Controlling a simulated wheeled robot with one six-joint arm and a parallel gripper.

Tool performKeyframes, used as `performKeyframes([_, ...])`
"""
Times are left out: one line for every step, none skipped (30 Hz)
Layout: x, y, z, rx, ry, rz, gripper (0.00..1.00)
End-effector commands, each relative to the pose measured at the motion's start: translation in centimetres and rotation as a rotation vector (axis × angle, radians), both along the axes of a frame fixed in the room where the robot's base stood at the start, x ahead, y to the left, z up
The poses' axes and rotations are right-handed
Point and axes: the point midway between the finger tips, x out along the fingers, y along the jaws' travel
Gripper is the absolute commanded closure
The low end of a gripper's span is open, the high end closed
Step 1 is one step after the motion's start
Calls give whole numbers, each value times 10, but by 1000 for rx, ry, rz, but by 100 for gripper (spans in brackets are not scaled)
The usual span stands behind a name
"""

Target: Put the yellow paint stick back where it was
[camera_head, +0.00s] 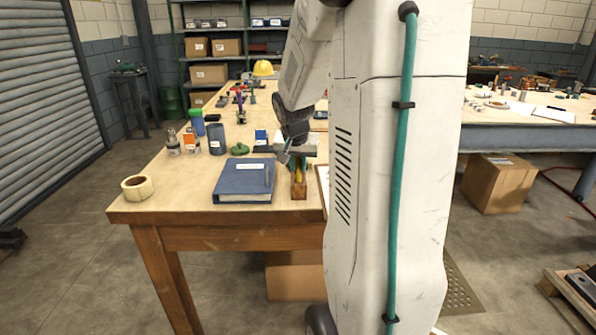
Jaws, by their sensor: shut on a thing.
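The fingertips are small and partly dark in this view.
A blue binder (244,182) lies just left of the holder. A tape roll (136,188) sits at the left corner. A dark cylinder (216,139), a green lid-like piece (239,149) and bottles stand behind. My arm hides the table's right part. Table between tape and binder is clear.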

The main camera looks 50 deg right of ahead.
Motion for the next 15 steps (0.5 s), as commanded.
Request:
performKeyframes([-1,1,-10,4,5,-1,100])
performKeyframes([-1,1,-14,3,4,-1,100])
performKeyframes([-1,0,-18,3,3,0,100])
performKeyframes([0,0,-19,2,3,1,100])
performKeyframes([0,0,-20,1,2,1,100])
performKeyframes([0,0,-20,1,1,0,100])
performKeyframes([0,0,-19,1,1,0,100])
performKeyframes([0,0,-19,1,1,0,100])
performKeyframes([0,0,-19,1,1,0,100])
performKeyframes([0,0,-19,2,1,0,77])
performKeyframes([0,0,-19,2,1,0,68])
performKeyframes([0,0,-19,2,1,0,60])
performKeyframes([0,0,-19,2,1,0,60])
performKeyframes([0,0,-19,2,1,0,60])
performKeyframes([0,0,-19,2,1,0,60])
